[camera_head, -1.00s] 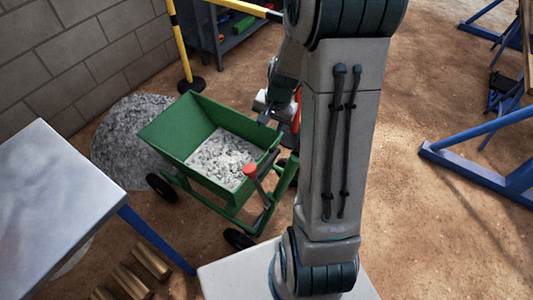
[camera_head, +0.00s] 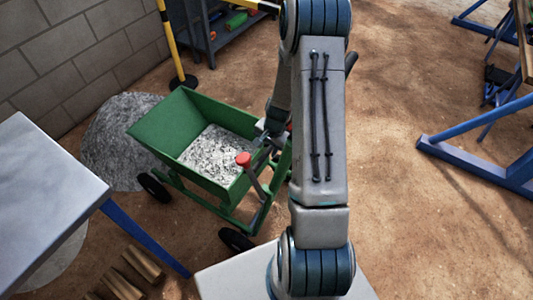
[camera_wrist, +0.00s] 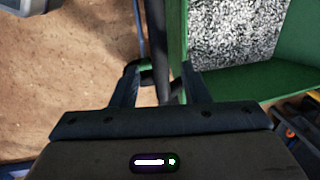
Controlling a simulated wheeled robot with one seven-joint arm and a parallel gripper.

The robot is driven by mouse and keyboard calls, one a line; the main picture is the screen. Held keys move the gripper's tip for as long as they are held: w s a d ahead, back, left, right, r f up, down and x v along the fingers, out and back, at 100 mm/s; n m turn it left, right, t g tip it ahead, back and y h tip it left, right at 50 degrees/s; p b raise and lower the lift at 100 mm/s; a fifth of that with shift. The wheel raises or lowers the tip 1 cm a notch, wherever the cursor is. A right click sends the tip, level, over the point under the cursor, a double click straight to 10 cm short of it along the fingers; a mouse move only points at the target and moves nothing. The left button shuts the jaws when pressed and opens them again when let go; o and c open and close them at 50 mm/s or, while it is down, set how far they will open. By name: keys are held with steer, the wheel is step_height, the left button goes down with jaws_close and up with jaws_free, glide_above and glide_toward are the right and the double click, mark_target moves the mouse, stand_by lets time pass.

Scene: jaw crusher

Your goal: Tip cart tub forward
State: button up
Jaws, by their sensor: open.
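The green cart tub (camera_head: 160,128) stands level on its wheeled frame and holds grey gravel (camera_head: 215,153). A lever with a red knob (camera_head: 243,159) rises at its near right side. My gripper (camera_head: 264,134) is at the tub's right rim, partly hidden by my arm. In the wrist view my gripper (camera_wrist: 160,78) is open, with a dark bar (camera_wrist: 156,45) and the green tub edge (camera_wrist: 177,45) between or just beyond the fingers. I cannot tell whether the fingers touch them. The gravel also shows in the wrist view (camera_wrist: 235,30).
A gravel heap (camera_head: 115,140) lies behind the cart, by the block wall (camera_head: 80,50). A grey table (camera_head: 45,190) with a blue leg is at left. A yellow post (camera_head: 170,45) and shelf (camera_head: 215,40) stand behind. Blue frame legs (camera_head: 480,125) are at right, with clear ground between.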

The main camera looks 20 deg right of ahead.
mark_target(266, 153)
steer(key=shift+w+a+f, duration=0.1)
steer(key=shift+w+f, duration=0.05)
steer(key=shift+f, duration=0.65)
steer(key=shift+w+a+f, duration=0.1)
steer(key=shift+f, duration=0.7)
